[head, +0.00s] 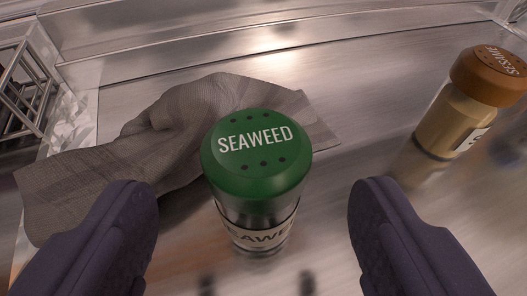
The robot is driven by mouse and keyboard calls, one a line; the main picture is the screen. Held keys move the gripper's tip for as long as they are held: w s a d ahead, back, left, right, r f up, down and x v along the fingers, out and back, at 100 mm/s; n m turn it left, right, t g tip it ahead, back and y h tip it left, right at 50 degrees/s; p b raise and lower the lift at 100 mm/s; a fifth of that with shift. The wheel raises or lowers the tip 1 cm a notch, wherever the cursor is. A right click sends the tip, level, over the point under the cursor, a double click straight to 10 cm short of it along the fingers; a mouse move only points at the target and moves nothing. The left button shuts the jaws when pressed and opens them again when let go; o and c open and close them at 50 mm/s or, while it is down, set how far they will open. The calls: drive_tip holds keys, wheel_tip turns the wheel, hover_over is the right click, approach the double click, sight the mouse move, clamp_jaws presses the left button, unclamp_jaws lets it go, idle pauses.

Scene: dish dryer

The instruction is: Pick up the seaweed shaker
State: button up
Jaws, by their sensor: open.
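The seaweed shaker (257,160) stands upright on the metal surface, with a green lid lettered SEAWEED and a label on its dark glass body. It is in the middle of the head view. My gripper (245,215) is open, with one dark finger at the lower left and the other at the lower right. The shaker shows between the two fingers, with a gap on each side, wider on the right. Neither finger appears to touch it.
A sesame shaker (462,105) with a brown lid stands at the right. A crumpled grey cloth (170,135) lies behind and left of the seaweed shaker. A wire rack (22,85) is at the upper left. The metal surface (350,110) between the shakers is clear.

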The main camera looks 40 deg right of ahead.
sight(258, 201)
drive_tip(key=b+x, duration=0.2)
drive_tip(key=x, duration=0.3)
drive_tip(key=shift+w+f, duration=0.1)
drive_tip(key=shift+c, duration=0.4)
drive_tip(key=c, duration=1)
wheel_tip(258, 201, up, 10)
drive_tip(key=p, duration=0.4)
